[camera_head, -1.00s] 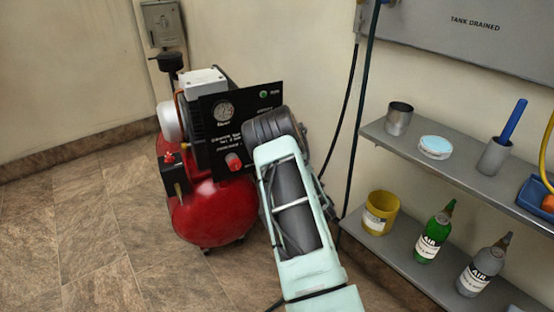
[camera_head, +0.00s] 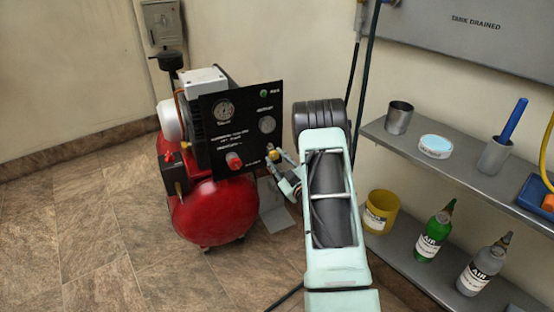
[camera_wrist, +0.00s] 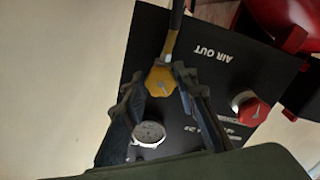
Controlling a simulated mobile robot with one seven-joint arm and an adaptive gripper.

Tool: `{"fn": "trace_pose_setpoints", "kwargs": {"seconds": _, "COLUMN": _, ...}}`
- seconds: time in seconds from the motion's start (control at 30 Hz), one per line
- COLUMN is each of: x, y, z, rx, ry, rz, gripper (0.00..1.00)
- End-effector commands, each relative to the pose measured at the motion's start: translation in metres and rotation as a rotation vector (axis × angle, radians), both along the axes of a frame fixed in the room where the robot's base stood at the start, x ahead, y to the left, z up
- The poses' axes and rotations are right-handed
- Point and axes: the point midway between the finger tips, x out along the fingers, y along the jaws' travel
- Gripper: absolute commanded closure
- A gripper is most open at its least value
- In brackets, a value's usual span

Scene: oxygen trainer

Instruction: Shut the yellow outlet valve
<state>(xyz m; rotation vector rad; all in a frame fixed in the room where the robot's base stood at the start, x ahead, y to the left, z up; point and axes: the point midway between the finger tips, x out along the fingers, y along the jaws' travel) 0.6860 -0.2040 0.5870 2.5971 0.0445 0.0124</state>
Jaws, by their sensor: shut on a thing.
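The yellow outlet valve (camera_head: 272,155) sticks out at the lower right of the compressor's black panel (camera_head: 242,135). In the wrist view its yellow knob (camera_wrist: 161,81) lies between the two fingertips, near the AIR OUT label, with a yellow fitting and dark hose beyond it. My gripper (camera_wrist: 157,84) is shut on this knob, one finger at each side. In the head view my gripper (camera_head: 279,162) is small and reaches the valve from the right. The knob's pointer is too small to read surely.
A red knob (camera_head: 233,160) and two gauges, one at the right (camera_head: 267,124), sit on the same panel. The red tank (camera_head: 213,212) is below. At the right, shelves (camera_head: 455,175) hold cups and bottles. A hose (camera_head: 366,90) hangs behind my arm.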

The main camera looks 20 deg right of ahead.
Motion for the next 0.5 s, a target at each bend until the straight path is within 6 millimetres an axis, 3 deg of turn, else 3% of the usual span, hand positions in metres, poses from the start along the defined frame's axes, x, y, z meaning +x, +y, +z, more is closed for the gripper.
{"fn": "trace_pose_setpoints", "kwargs": {"seconds": 0.5, "x": -0.0010, "y": 0.0017, "z": -0.0013, "rx": 0.485, "ry": 0.017, "rz": -0.001, "gripper": 0.98}}
